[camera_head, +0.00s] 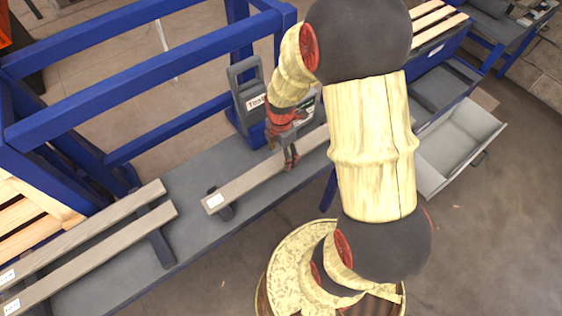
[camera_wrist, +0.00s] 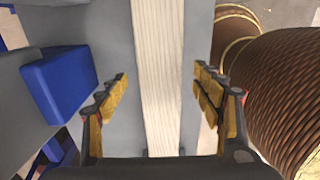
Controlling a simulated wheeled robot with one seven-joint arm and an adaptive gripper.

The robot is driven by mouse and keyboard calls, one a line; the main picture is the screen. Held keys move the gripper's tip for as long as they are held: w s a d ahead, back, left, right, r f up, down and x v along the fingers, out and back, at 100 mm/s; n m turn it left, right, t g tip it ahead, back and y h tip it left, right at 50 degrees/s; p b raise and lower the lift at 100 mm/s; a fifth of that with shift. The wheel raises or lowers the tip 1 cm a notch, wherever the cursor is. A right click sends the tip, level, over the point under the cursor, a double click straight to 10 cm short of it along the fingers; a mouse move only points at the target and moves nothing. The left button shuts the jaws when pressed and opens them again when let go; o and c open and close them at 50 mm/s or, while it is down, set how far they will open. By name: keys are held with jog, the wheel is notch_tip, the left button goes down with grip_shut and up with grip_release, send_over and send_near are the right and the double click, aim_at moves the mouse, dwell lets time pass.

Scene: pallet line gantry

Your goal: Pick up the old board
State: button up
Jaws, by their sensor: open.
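A weathered grey-brown board (camera_head: 243,188) with a white label at its near left end lies on supports on the grey bench. My arm hides its far right part. In the wrist view the pale board (camera_wrist: 160,50) runs lengthwise between my fingers. My gripper (camera_head: 291,160) is over the board, pointing down. In the wrist view my gripper (camera_wrist: 161,88) is open, one finger on each side of the board, with a gap on both sides. I cannot tell how far above it the fingertips are. Which board is the old one cannot be read from the labels.
Two similar labelled boards (camera_head: 100,225) lie on the bench at left. A grey device marked "TEST" (camera_head: 248,88) stands behind my gripper. Blue frame beams (camera_head: 140,62) cross behind the bench. A grey open tray (camera_head: 458,150) is at right. The floor in front is clear.

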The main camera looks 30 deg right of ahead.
jog(key=shift+f, duration=0.65)
jog(key=shift+c, duration=0.6)
jog(key=c, duration=1.5)
jog(key=shift+r, duration=0.15)
